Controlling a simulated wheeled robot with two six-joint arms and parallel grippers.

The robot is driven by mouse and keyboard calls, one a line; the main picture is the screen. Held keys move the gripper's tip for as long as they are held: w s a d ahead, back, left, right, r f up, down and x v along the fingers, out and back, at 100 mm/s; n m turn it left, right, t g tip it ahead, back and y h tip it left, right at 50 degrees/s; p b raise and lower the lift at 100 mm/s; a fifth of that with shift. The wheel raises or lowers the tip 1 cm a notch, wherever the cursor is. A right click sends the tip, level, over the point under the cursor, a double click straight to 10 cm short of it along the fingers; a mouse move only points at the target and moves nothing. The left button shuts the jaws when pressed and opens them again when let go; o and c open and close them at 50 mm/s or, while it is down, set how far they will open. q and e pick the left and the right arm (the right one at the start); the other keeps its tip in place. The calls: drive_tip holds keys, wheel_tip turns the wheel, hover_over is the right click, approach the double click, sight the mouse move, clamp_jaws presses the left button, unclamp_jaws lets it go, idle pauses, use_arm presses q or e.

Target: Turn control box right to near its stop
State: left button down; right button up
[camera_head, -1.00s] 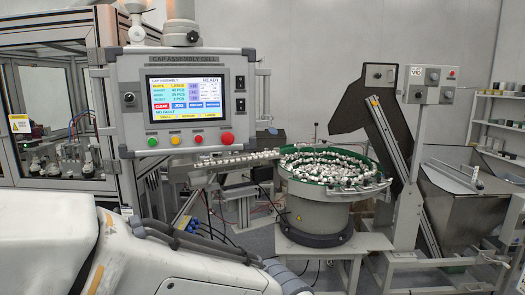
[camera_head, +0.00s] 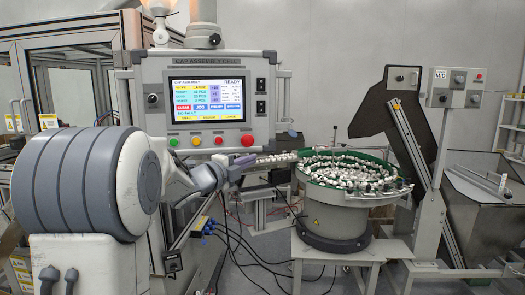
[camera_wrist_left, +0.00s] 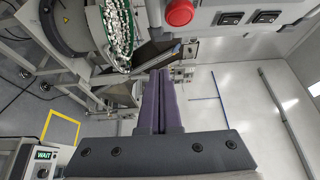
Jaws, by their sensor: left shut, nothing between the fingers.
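My left gripper (camera_head: 246,163) is just below the box's lower right corner, near the red button (camera_head: 247,139). In the left wrist view its purple fingers (camera_wrist_left: 160,85) are together, with nothing between them. The box's lower part (camera_wrist_left: 218,16) shows there at the top right, apart from the fingers. My right gripper is not in view.
A green-rimmed bowl feeder (camera_head: 337,215) full of white caps stands to the right, with a feed track leading left behind my gripper. A grey hopper (camera_head: 490,200) and a post with a small switch box (camera_head: 455,85) stand farther right. Glazed enclosure framing is behind left.

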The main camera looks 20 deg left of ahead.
use_arm(q)
drive_tip(key=p, duration=0.4)
approach(269, 148)
drive_tip(key=w+d, duration=0.2)
drive_tip(key=d, duration=0.1)
drive_tip(key=w+p, duration=0.1)
drive_tip(key=w+a, duration=0.1)
drive_tip(key=shift+w+a+r+p, duration=0.1)
drive_tip(key=shift+w+a+p, duration=0.05)
drive_tip(key=shift+w+p, duration=0.25)
drive_tip(key=shift+w+a, duration=0.25)
drive_tip(key=shift+w, duration=0.2)
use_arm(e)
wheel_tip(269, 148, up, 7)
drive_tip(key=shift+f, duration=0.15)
